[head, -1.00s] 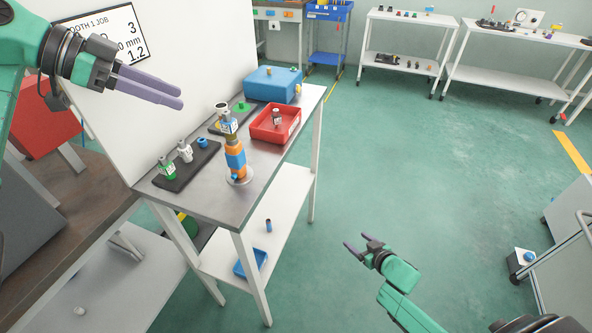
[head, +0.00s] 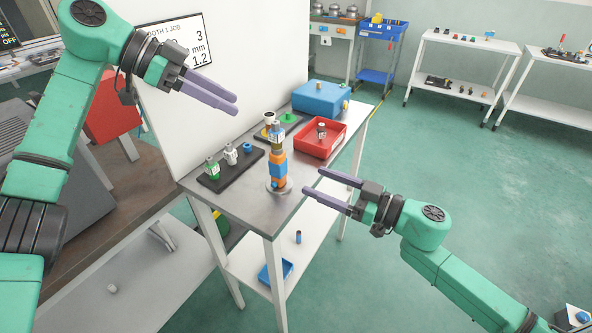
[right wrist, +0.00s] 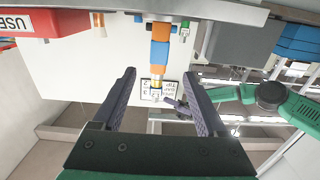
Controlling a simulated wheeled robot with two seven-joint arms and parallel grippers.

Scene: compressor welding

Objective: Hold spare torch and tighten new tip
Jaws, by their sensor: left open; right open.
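The spare torch (head: 278,164), orange and blue, stands upright on a round metal base on the small metal-topped table (head: 230,205). A labelled, partly yellowish piece sits at its top. The torch also shows in the right wrist view (right wrist: 160,50), upside down, in line with the gap between my right fingers and beyond them. My left gripper (head: 236,104) is open and empty, above and to the left of the torch. My right gripper (head: 313,181) is open and empty, just right of the torch, its fingers pointing toward it without touching.
A dark tray (head: 218,184) holds green, white and blue-topped parts. A red bin (head: 330,150) holds a small grey part, and a blue case (head: 320,98) stands behind. A white board (head: 240,55) rises along the table's left edge. The floor to the right is open.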

